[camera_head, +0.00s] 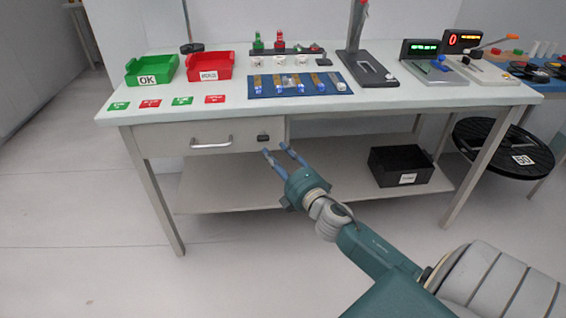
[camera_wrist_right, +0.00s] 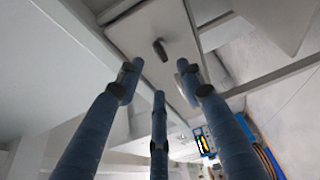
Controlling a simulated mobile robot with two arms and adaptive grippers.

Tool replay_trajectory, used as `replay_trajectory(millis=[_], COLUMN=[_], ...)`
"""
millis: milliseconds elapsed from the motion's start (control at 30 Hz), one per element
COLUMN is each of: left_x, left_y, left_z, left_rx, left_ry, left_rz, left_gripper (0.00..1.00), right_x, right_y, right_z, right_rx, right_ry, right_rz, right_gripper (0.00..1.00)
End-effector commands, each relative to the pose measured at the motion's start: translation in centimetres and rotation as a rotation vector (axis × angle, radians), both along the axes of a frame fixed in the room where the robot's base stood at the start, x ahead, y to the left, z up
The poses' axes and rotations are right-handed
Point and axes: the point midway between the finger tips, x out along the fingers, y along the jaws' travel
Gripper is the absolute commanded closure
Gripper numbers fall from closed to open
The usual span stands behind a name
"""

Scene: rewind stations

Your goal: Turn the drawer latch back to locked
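The drawer latch (camera_head: 263,138) is a small dark piece on the right end of the pale drawer front (camera_head: 165,141), under the tabletop. In the head view it looks wider than tall; its lock state is too small to tell. The drawer looks closed, with a silver bar handle (camera_head: 211,142) left of the latch. My right gripper (camera_head: 276,148) is open and empty, its blue fingers pointing at the drawer just below and right of the latch. In the right wrist view, the latch (camera_wrist_right: 160,49) shows beyond the spread fingertips (camera_wrist_right: 158,78), apparently untouched. My left gripper is out of view.
The table edge (camera_head: 330,108) overhangs the drawer. A table leg (camera_head: 155,190) stands at the left, and a lower shelf (camera_head: 230,198) holds a black bin (camera_head: 400,166). Green (camera_head: 152,70) and red (camera_head: 209,66) trays sit on top. A black reel (camera_head: 503,148) is at the right.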

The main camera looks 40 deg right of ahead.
Motion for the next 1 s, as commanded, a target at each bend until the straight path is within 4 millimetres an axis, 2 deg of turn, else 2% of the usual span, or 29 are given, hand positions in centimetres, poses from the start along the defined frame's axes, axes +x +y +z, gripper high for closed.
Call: replay_trajectory(millis=[100,300,867,933,1000], left_x=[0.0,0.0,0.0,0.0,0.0], left_y=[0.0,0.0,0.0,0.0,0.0], left_z=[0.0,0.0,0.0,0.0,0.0], left_rx=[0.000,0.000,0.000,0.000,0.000], left_ry=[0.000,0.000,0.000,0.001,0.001], left_rz=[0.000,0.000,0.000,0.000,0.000], left_gripper=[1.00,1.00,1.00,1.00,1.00], right_x=[-2.1,-3.6,-3.7,-3.9,-4.4], right_y=[0.4,0.6,0.6,0.6,0.5], right_z=[-0.1,0.1,0.0,-0.6,-2.3], right_rx=[0.002,0.000,0.000,0.022,0.084], right_ry=[0.002,0.000,0.000,0.010,0.038], right_rz=[0.000,-0.001,-0.001,-0.009,-0.039], right_gripper=[0.62,0.62,0.62,0.62,0.62])
